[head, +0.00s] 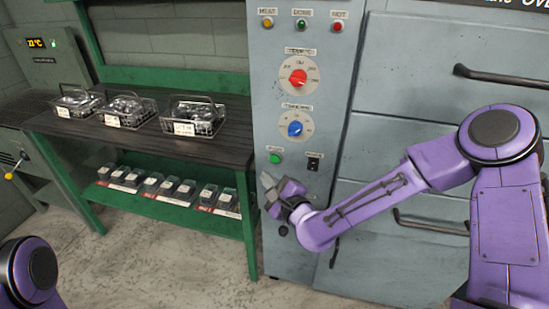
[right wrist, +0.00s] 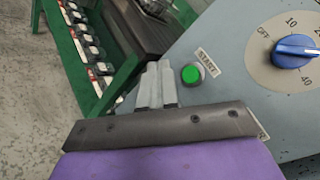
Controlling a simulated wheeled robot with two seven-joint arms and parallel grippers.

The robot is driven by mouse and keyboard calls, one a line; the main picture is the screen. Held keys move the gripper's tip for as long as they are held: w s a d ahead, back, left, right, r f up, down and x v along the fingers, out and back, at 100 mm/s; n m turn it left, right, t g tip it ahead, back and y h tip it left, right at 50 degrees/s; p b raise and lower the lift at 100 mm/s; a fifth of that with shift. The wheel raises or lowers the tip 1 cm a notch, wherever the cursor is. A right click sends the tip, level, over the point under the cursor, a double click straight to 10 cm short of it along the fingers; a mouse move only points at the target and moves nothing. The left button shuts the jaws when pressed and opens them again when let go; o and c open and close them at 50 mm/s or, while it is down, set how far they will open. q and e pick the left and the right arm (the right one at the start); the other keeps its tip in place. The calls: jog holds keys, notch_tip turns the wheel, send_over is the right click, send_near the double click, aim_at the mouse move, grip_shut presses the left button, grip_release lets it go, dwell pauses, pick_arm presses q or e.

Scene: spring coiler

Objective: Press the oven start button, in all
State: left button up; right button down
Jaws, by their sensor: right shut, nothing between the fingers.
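The green start button (head: 275,158) sits low on the oven's grey control panel, below the blue timer knob (head: 295,128). In the right wrist view the button (right wrist: 191,74) is lit green beside a START label, close to the right of my fingertips. My right gripper (head: 268,189) is shut and empty, just below the button in the head view. In the right wrist view its fingers (right wrist: 157,82) lie together, apart from the button in the picture. The exact gap to the panel cannot be told. My left gripper is out of view; only part of my left arm shows at the lower left.
A black rocker switch (head: 314,162) is right of the button. A red knob (head: 298,77) and several lamps are above. Oven drawers with dark handles (head: 500,76) stand at the right. A green bench (head: 150,140) with wire baskets is at the left.

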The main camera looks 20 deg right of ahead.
jog(key=shift+w+d, duration=0.7)
jog(key=shift+w, duration=0.3)
jog(key=shift+w+d, duration=0.65)
jog(key=shift+w, duration=0.35)
jog(key=shift+w+d, duration=0.1)
dwell(0.4)
jog(key=shift+w+d, duration=0.15)
jog(key=shift+w, duration=0.1)
jog(key=shift+w+d, duration=0.2)
jog(key=shift+w, duration=0.1)
dwell(0.6)
dwell(0.3)
jog(key=shift+s+a, duration=0.45)
jog(key=shift+s, duration=0.25)
jog(key=s+a, duration=0.1)
jog(key=s, duration=0.1)
jog(key=s+a+b, duration=0.1)
jog(key=s, duration=0.1)
jog(key=shift+a, duration=0.4)
